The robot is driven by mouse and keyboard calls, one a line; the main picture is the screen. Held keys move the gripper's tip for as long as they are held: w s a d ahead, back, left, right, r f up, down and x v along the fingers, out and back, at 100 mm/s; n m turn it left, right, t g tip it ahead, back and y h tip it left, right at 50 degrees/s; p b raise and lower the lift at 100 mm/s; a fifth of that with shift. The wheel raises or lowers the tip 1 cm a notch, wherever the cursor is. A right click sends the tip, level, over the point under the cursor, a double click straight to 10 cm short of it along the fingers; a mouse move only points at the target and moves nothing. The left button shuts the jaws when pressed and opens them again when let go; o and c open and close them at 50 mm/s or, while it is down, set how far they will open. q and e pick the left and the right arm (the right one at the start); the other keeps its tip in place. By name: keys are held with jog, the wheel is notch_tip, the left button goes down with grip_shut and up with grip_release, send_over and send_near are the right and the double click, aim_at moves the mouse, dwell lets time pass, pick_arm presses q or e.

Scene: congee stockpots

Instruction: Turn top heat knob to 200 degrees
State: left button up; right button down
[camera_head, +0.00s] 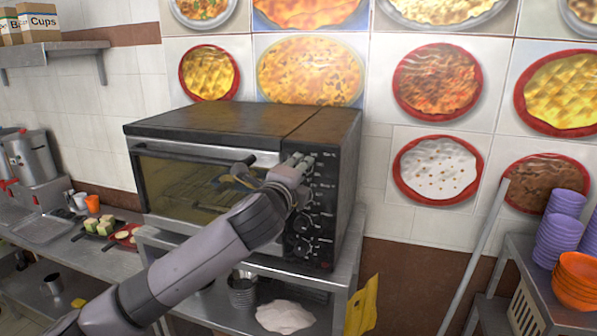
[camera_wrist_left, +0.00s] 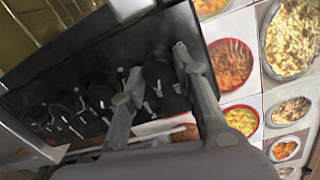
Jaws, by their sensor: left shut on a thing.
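A black toaster oven (camera_head: 215,119) stands on a metal stand in the head view. Its control panel (camera_head: 322,240) is on the right side of its front, with a column of dark knobs. My left gripper (camera_head: 299,161) is at the top of this panel and covers the top heat knob in the head view. In the left wrist view my left gripper (camera_wrist_left: 157,62) has its two fingers on either side of the dark top knob (camera_wrist_left: 157,77), shut on it. The knob's setting cannot be read. My right gripper is not in view.
Lower knobs (camera_head: 302,223) sit below my gripper. The oven's glass door (camera_head: 185,185) has a long handle (camera_head: 205,152) near my wrist. Purple bowls (camera_head: 558,240) and orange bowls (camera_head: 577,275) stand at the right.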

pick_arm(q)
jog(key=shift+m, duration=0.6)
jog(key=shift+f, duration=0.1)
jog(key=o, duration=1.2)
jog(key=shift+c, duration=0.2)
jog(key=v, duration=1.2)
